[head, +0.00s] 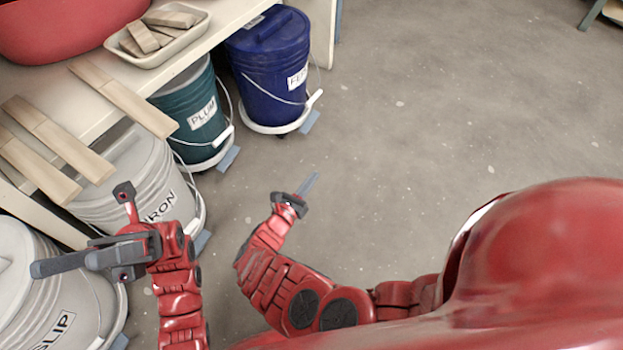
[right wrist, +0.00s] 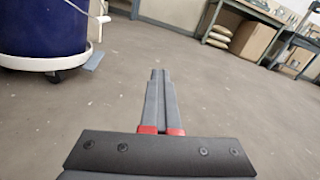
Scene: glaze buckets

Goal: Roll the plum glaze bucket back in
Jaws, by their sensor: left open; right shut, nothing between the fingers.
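The plum glaze bucket (head: 196,105) is teal with a white PLUM label and a wire handle. It stands upright on a white wheeled base (head: 208,158), its back part hidden by the bench. A blue floor mark (head: 229,158) lies at its front. My left gripper (head: 70,258) is open and empty above the grey buckets, left of and nearer than the plum bucket. My right gripper (head: 314,179) is shut and empty over open floor, right of the plum bucket. Its closed fingers also show in the right wrist view (right wrist: 158,75).
A blue bucket (head: 265,65) on a white base stands behind and right; it also shows in the right wrist view (right wrist: 40,27). Grey IRON (head: 130,180) and SLIP (head: 70,300) buckets stand nearer. The bench (head: 225,20) holds boards and a tray. Floor to the right is clear.

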